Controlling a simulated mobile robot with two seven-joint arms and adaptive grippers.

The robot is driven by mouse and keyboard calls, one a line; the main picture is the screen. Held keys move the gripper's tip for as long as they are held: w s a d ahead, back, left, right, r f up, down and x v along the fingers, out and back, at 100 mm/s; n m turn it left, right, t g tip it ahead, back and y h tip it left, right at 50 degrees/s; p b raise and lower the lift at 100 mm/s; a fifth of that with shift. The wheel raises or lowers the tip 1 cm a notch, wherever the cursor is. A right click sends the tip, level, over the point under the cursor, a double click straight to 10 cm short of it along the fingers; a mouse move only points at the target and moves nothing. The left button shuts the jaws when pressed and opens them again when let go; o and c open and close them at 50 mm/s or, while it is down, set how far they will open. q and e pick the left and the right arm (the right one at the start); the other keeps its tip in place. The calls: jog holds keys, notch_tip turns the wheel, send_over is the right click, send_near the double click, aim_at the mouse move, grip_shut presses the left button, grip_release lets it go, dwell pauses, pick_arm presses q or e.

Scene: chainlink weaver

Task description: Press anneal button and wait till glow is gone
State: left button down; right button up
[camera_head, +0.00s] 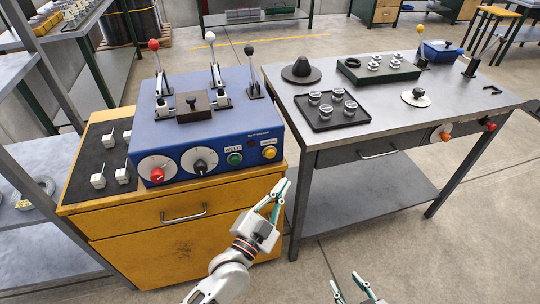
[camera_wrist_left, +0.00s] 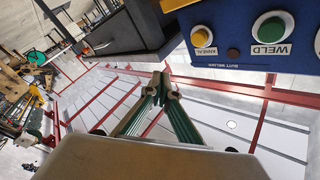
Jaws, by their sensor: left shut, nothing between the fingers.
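The blue butt welder (camera_head: 215,120) stands on a yellow cabinet, with the yellow anneal button (camera_head: 269,152) at the right end of its front panel. The labelled anneal button also shows at the top of the left wrist view (camera_wrist_left: 201,37). My left gripper (camera_head: 283,186) is shut and empty, in front of and below the button, apart from it. Its closed fingertips show in the left wrist view (camera_wrist_left: 160,84). My right gripper (camera_head: 345,280) is at the bottom edge with its fingers apart, only partly in view. I see no clear glow on the welder.
The green weld button (camera_head: 234,158) is just left of the anneal button, near a black dial (camera_head: 199,161) and a red knob (camera_head: 157,174). A grey table (camera_head: 420,118) with trays stands to the right, with a narrow gap between it and the cabinet.

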aim_at(270, 154)
pick_arm(q)
jog(key=w+a+b, duration=0.2)
jog(key=w, duration=0.6)
jog(key=shift+a+b, duration=0.3)
jog(key=shift+a, duration=0.1)
jog(key=shift+w, duration=0.25)
dwell(1.0)
jog(key=shift+w+a, duration=0.1)
jog(key=shift+w, duration=0.15)
jog(key=shift+w+a, duration=0.15)
jog(key=shift+w, duration=0.3)
dwell(0.9)
jog(key=shift+s, duration=0.1)
jog(key=shift+s+d+p, duration=0.25)
jog(key=shift+s+p, duration=0.3)
jog(key=shift+s, duration=0.25)
